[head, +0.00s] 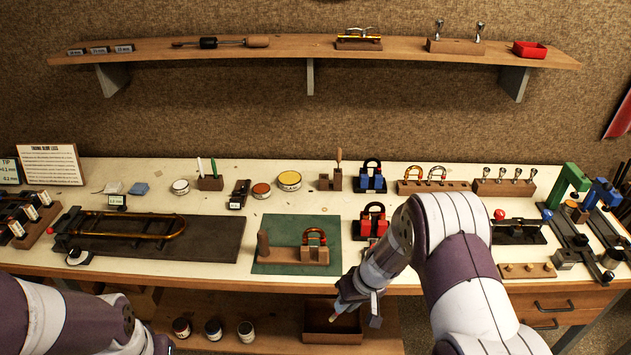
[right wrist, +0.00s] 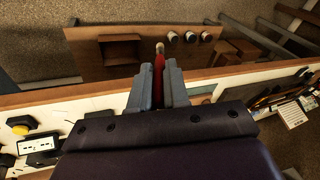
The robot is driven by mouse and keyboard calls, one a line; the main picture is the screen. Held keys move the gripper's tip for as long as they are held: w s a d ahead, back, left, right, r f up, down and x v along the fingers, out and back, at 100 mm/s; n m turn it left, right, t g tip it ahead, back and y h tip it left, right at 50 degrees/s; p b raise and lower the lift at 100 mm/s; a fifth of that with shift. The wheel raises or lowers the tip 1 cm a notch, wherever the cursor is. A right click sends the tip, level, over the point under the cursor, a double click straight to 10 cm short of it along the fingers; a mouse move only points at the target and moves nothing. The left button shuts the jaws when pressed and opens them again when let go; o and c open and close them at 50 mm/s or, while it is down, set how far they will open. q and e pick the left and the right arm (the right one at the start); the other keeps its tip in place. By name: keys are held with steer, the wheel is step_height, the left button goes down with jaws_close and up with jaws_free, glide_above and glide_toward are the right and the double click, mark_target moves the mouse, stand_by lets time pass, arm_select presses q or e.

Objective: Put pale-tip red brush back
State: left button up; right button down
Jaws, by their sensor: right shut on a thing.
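The red brush (right wrist: 158,72) with a pale tip shows in the right wrist view, upright in the picture between the two fingers of my right gripper (right wrist: 158,88). The fingers are shut on it. In the head view my right gripper (head: 358,300) is in front of the bench's front edge, above the lower shelf. The brush is hard to make out there. A dark wooden block (head: 330,183) with one wooden-handled tool standing in it is at the back of the bench. Another small block (head: 210,183) holds a white and a green stick. My left gripper is out of view.
An open brown bin (head: 318,338) and several jars, one dark-lidded (head: 181,327), are on the lower shelf. A red clamp-like fixture (head: 373,222) stands near my right arm.

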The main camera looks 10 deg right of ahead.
step_height(320, 180, up, 3)
steer(key=shift+d+f+p, duration=0.1)
steer(key=shift+d+p, duration=0.05)
steer(key=shift+p, duration=0.6)
steer(key=shift+f+b, duration=0.35)
steer(key=shift+b, duration=0.05)
steer(key=shift+a+h, duration=0.25)
steer(key=shift+h, duration=0.15)
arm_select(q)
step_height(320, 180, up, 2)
arm_select(e)
steer(key=shift+w+g, duration=0.1)
steer(key=shift+g, duration=0.2)
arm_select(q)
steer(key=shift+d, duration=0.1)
arm_select(e)
steer(key=shift+d+h, duration=0.25)
steer(key=shift+h, duration=0.05)
